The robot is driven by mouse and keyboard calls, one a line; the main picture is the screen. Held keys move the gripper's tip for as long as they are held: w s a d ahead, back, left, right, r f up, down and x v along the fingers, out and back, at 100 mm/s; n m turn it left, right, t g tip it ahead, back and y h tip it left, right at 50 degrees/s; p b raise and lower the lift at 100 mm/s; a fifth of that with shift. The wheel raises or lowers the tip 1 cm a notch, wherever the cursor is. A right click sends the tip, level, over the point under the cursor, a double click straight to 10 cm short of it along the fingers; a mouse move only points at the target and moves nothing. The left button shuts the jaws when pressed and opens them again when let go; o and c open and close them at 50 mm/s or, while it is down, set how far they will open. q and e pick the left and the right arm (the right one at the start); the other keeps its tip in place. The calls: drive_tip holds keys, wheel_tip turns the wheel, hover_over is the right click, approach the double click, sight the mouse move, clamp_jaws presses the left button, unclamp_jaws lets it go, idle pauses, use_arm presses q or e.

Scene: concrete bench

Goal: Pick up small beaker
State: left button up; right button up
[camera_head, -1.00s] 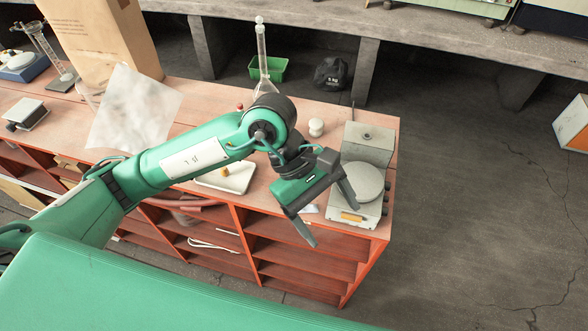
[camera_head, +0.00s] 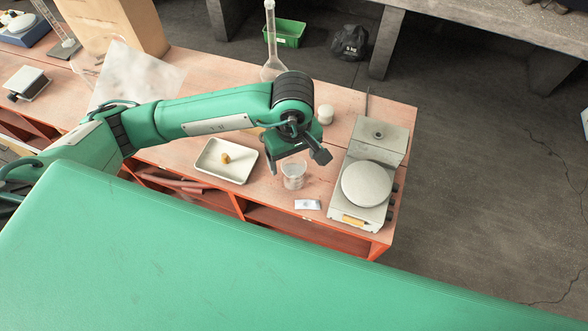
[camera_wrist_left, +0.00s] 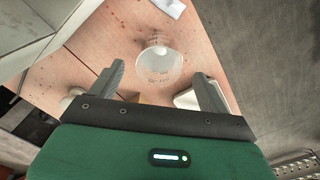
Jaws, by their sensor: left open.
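The small beaker (camera_head: 293,175) is clear glass and stands upright on the wooden bench, between the white tray and the hotplate. In the left wrist view the beaker (camera_wrist_left: 158,66) shows ahead of the jaws, near the middle between the fingers. My left gripper (camera_head: 296,163) is open and empty, above and just behind the beaker in the head view. Its two fingers (camera_wrist_left: 160,80) are spread wide in the left wrist view. The beaker appears apart from the fingers. My right gripper is not in view.
A white tray (camera_head: 216,171) with a small tan object stands left of the beaker. A hotplate (camera_head: 350,213) stands to the right. A small white label (camera_head: 307,204) lies in front. A glass flask (camera_head: 271,66) and a white jar (camera_head: 325,114) stand behind.

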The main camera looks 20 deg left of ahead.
sight(294, 169)
use_arm(q)
drive_tip(key=shift+f+p, duration=0.6)
drive_tip(key=shift+f, duration=0.1)
wheel_tip(294, 169, down, 3)
drive_tip(key=shift+w+f+p, duration=0.1)
drive_tip(key=shift+f+p, duration=0.05)
drive_tip(key=shift+p, duration=0.65)
drive_tip(key=shift+f, duration=0.45)
drive_tip(key=c, duration=1.1)
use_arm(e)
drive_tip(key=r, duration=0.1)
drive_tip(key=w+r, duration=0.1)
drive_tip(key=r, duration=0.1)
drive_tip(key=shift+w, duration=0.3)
use_arm(q)
drive_tip(key=shift+r, duration=0.1)
drive_tip(key=shift+c, duration=0.2)
